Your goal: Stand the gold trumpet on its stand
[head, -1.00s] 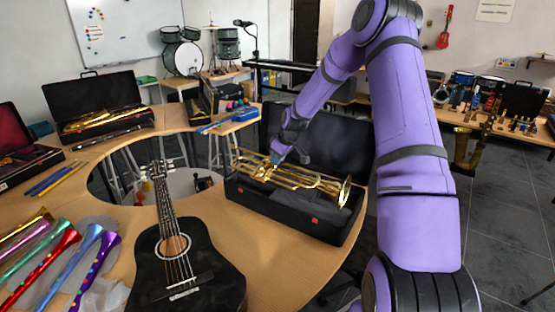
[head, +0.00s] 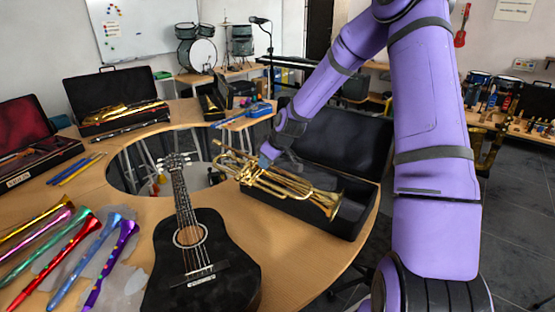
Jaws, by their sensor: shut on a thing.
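The gold trumpet (head: 290,188) is in my gripper (head: 268,166), which is shut on it near the valves. The trumpet is above the open black case (head: 355,207), its bell pointing right and its other end reaching left past the case edge. My arm comes down from the upper right, and the fingertips are small and partly hidden by the trumpet. I cannot make out a trumpet stand in this view.
A black acoustic guitar (head: 200,262) lies on the curved wooden table (head: 290,275) left of the case. Several coloured horns (head: 60,255) lie at the left. Another open case (head: 120,110) stands at the back left. The front table area right of the guitar is clear.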

